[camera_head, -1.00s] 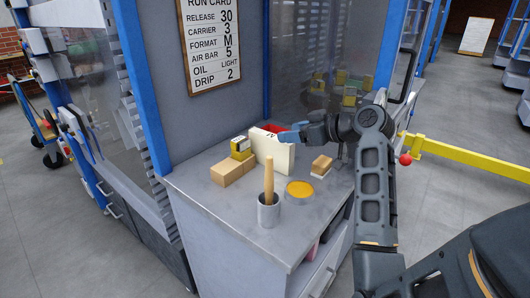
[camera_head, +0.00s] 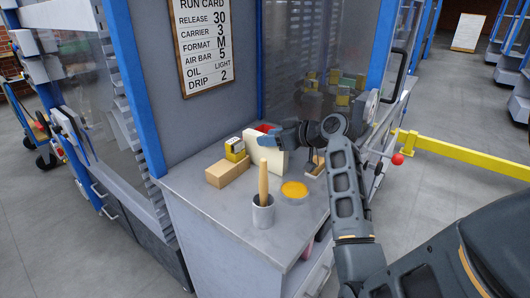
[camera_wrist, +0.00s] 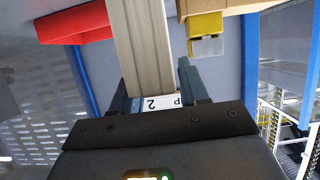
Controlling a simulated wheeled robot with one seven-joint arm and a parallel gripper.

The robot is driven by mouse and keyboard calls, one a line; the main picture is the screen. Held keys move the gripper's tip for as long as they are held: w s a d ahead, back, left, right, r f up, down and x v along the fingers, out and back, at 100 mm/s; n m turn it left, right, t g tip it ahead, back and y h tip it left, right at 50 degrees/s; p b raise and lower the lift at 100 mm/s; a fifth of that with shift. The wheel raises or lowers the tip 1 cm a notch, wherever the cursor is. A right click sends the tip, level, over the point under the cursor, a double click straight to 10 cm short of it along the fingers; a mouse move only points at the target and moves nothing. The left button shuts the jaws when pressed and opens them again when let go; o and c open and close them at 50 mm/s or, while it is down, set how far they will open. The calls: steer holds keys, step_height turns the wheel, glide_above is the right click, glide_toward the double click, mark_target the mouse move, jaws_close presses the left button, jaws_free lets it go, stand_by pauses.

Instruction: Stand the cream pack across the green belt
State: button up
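In the wrist view the cream pack (camera_wrist: 142,45) reaches in between the two fingers of my gripper (camera_wrist: 153,85). The fingers are apart, with a narrow gap showing at the right finger; firm contact is not shown. I cannot make out a green belt in either view; small green and yellow shapes show at the glass panel.
A red object (camera_wrist: 75,24) lies near the gripper. A yellow rail (camera_head: 460,155) stands right.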

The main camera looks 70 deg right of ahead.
jaws_close()
steer(key=shift+r, duration=0.2)
stand_by(0.5)
